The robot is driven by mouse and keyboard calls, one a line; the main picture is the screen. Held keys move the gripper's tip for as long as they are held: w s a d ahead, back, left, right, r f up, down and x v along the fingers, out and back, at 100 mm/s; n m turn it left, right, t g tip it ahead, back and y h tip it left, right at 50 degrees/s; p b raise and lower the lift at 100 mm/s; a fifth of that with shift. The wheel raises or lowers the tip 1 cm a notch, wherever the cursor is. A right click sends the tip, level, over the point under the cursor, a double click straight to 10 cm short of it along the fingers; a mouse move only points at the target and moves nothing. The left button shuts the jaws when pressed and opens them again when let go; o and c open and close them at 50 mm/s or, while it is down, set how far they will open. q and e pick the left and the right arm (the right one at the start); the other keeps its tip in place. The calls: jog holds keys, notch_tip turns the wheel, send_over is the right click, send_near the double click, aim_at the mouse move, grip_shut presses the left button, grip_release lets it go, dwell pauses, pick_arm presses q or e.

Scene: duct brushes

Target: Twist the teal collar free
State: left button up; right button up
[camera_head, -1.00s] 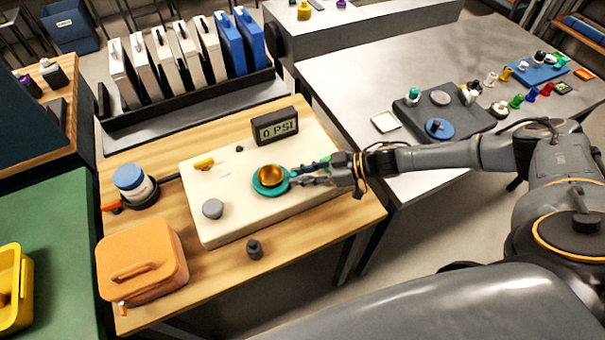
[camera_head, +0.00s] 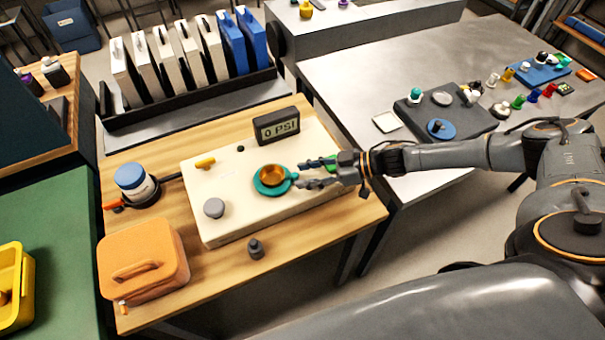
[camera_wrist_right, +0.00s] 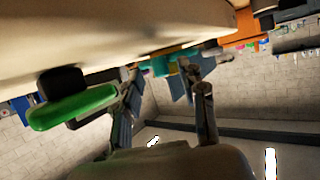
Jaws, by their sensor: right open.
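The teal collar (camera_head: 268,188) is a flat ring with a small lug on its right, around a brass-coloured dome (camera_head: 271,174) on the cream slab (camera_head: 225,232). My right gripper (camera_head: 301,176) is open and empty just right of the collar, with its fingers pointing at it. The fingertips look apart from the ring, close to the lug. In the right wrist view the collar (camera_wrist_right: 163,66) shows as a small teal piece beyond the open fingers (camera_wrist_right: 165,85). My left gripper is not in view.
A green handle on a black stub (camera_wrist_right: 72,106) sits on the slab close beside my right gripper. A gauge reading 0 PSI (camera_head: 276,126) stands behind the collar.

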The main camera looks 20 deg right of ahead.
jog(key=v, duration=1)
jog(key=shift+d, duration=0.15)
jog(key=shift+s+r, duration=0.1)
